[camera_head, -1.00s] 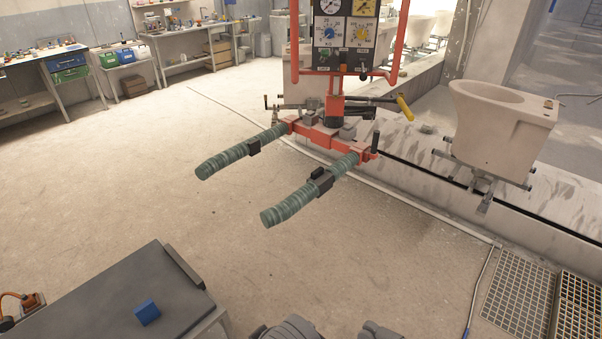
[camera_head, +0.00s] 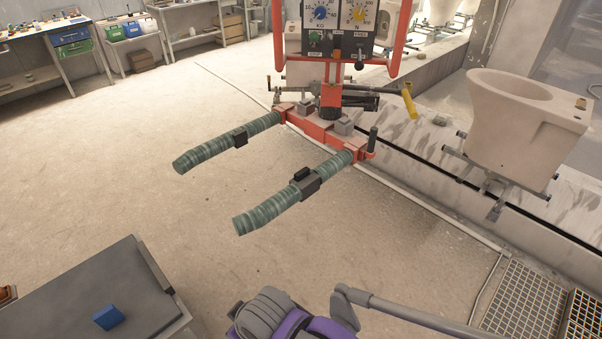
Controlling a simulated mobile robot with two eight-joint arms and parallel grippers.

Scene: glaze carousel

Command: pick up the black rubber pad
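I cannot single out one black rubber pad with certainty. Small black blocks sit on the two green-wrapped arms of the red lifting frame (camera_head: 322,134): one on the far arm (camera_head: 239,137), and a block with a smaller piece beside it on the near arm (camera_head: 306,184). A dark grey slab top (camera_head: 75,305) lies at the lower left, with a dark raised strip (camera_head: 153,264) along its right side. Neither gripper shows clearly. Purple and grey parts of my own body show at the bottom edge, with no fingertips visible.
A blue block (camera_head: 109,316) lies on the slab top. A pale toilet bowl (camera_head: 520,118) stands on a metal support at the right. Floor grates (camera_head: 525,302) lie at the lower right. Workbenches line the back left. The floor between is open.

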